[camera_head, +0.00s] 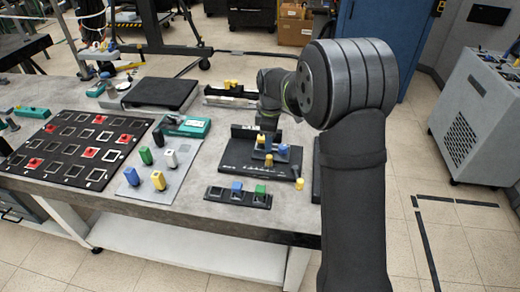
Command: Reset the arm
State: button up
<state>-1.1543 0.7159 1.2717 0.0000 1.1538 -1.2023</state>
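My arm rises at the right and bends over the table, with its end at the back of a black fixture (235,157). My gripper (267,124) points down there, small and dark against the fixture, and its fingers cannot be made out. Blue and yellow pieces (268,147) stand on the fixture just below and in front of it. I cannot tell whether the gripper touches anything. A black strip (215,194) in front of the fixture holds a blue piece (237,187) and a green piece (260,190).
A grey plate (130,182) with green, white and yellow pieces lies left of the fixture. A black board (50,153) with red squares lies further left. A teal device (195,127) and a black flat box (160,93) stand behind.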

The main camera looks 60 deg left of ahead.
aim_at(269, 156)
jog(key=shift+r, duration=0.1)
jog(key=shift+f, duration=3.5)
jog(key=shift+r, duration=0.1)
